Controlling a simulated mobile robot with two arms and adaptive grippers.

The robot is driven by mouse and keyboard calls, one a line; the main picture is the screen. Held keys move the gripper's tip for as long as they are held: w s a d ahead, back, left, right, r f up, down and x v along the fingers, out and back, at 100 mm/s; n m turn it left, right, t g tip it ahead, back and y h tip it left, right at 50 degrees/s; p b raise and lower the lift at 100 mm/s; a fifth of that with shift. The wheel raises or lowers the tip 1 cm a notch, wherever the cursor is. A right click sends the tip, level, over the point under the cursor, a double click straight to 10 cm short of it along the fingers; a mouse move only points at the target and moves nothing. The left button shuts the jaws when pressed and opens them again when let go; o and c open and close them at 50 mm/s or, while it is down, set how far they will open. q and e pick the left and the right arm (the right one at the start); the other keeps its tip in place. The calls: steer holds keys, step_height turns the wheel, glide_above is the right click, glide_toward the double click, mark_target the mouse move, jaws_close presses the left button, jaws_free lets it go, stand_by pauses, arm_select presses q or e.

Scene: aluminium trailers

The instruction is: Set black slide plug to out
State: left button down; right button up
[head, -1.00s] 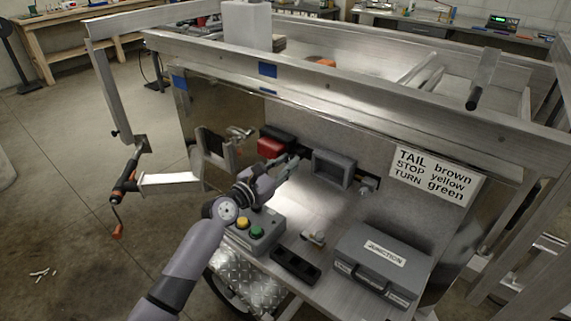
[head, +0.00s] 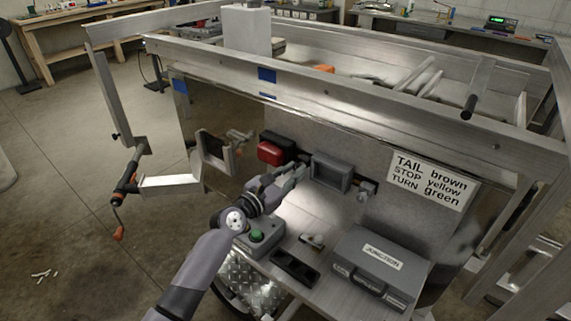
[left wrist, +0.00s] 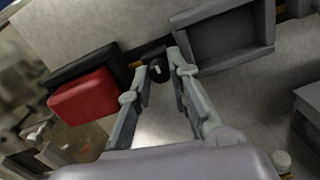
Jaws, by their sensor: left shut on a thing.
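A small black plug (left wrist: 159,68) sits on a brass-coloured rod between the red lamp and the grey box-shaped housing, in the left wrist view. My left gripper (left wrist: 164,64) is shut on this black plug, with one finger on each side of it. In the head view my left gripper (head: 300,170) is at the left side of the grey housing (head: 331,172), which is fixed to the panel. The fingers largely hide the plug there. The housing's open front also shows in the left wrist view (left wrist: 222,42). My right gripper is not in view.
A red lamp (head: 271,153) is left of the gripper. Below are a button box with a green button (head: 257,236), a black socket strip (head: 295,268) and a grey junction box (head: 372,270). A small fitting (head: 366,189) stands right of the housing. A wiring label (head: 430,180) is further right.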

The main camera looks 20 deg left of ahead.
arm_select(q)
steer(key=shift+s+d+f, duration=0.1)
steer(key=shift+s+d, duration=0.1)
steer(key=shift+d, duration=0.3)
steer(key=c, duration=1.7)
jaws_free()
steer(key=shift+d, duration=0.1)
steer(key=shift+s, duration=0.15)
steer(key=v, duration=1.2)
